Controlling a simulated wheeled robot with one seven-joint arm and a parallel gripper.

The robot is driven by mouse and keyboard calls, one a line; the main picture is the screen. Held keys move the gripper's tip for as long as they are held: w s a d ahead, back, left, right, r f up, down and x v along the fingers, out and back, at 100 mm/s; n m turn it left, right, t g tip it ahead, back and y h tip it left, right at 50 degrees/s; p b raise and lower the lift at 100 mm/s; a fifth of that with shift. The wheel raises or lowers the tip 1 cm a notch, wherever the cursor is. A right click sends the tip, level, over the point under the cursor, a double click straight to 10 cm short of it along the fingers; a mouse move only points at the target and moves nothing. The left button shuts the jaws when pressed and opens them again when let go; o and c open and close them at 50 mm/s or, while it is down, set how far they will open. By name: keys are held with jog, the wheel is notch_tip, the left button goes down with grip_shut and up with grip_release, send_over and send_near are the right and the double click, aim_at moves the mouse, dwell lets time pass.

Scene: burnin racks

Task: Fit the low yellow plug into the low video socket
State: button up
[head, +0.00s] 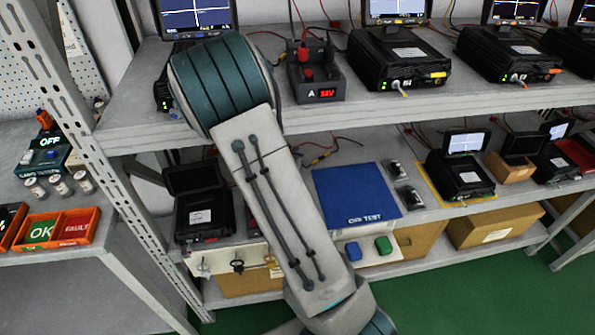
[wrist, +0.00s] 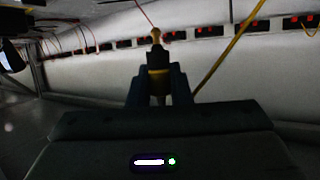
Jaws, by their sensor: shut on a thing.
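My gripper (wrist: 158,88) is shut on a yellow plug (wrist: 159,76) in the dim wrist view, a finger on each side of it. A dark part with a yellow tip (wrist: 155,36) shows just beyond the plug, in line with it; I cannot tell whether it touches. A yellow cable (wrist: 228,52) slants up to the right. In the head view my gripper and the plug are hidden by my arm. I cannot make out the low video socket for certain. Lower-shelf black units with screens stand at left (head: 203,215) and right (head: 462,180).
The upper shelf (head: 190,128) carries several black units and a red-lit supply (head: 308,72). The lower shelf holds a blue test mat (head: 356,190), and cardboard boxes (head: 494,226) sit beneath. A side bench at left holds OK and FAULT trays (head: 58,230). Green floor is clear at front right.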

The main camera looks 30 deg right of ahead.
jog(key=shift+s+d+f+m+g+h+b, duration=0.2)
jog(key=shift+d+f+m+g+h+b, duration=0.2)
jog(key=shift+f+b, duration=0.65)
jog(key=shift+s+d+f+m+g+h+b, duration=0.25)
jog(key=shift+f+m+g+b, duration=0.2)
jog(key=shift+f+b, duration=0.65)
jog(key=shift+s+d+f+m+g+h+b, duration=0.15)
jog(key=shift+d+f+m+g+h+b, duration=0.2)
jog(key=shift+f+b, duration=0.7)
jog(key=shift+f+p, duration=0.3)
jog(key=shift+p, duration=0.1)
jog(key=shift+f, duration=0.35)
jog(key=shift+f+b, duration=0.6)
jog(key=shift+f, duration=0.65)
dwell(1.0)
jog(key=o, duration=1.3)
jog(key=shift+r, duration=0.1)
jog(key=shift+r+p, duration=2.45)
jog(key=shift+r, duration=0.2)
